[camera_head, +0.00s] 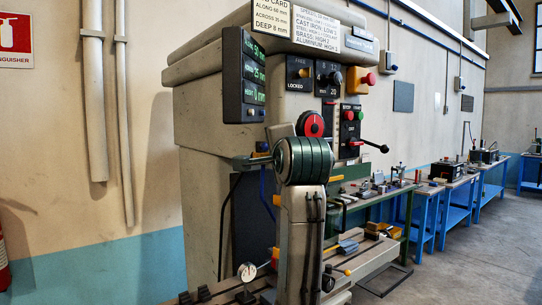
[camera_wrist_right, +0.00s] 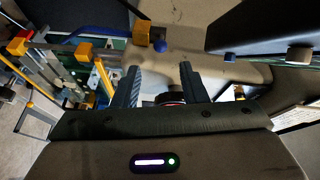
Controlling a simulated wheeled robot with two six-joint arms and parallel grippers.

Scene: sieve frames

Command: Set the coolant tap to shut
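No part is clearly marked as the coolant tap. In the right wrist view a small blue knob (camera_wrist_right: 160,45) sits beside a yellow block (camera_wrist_right: 142,34), just beyond my fingertips; I cannot tell whether this is the tap or how it is set. In the head view a blue hose (camera_head: 263,190) hangs on the left of the machine front. My right gripper (camera_wrist_right: 160,75) is open, its two dark fingers apart, with a beige machine part behind them and a red-rimmed round part (camera_wrist_right: 171,97) partly showing between them. In the head view my own arm hides this gripper. My left gripper is not in view.
The milling machine (camera_head: 207,130) fills the middle, with a readout panel (camera_head: 243,75), an orange-backed red button (camera_head: 369,80) and a black-knobbed lever (camera_head: 383,148). Its table (camera_head: 365,262) carries small fittings. Blue benches (camera_head: 425,215) stand at right; the floor there is clear.

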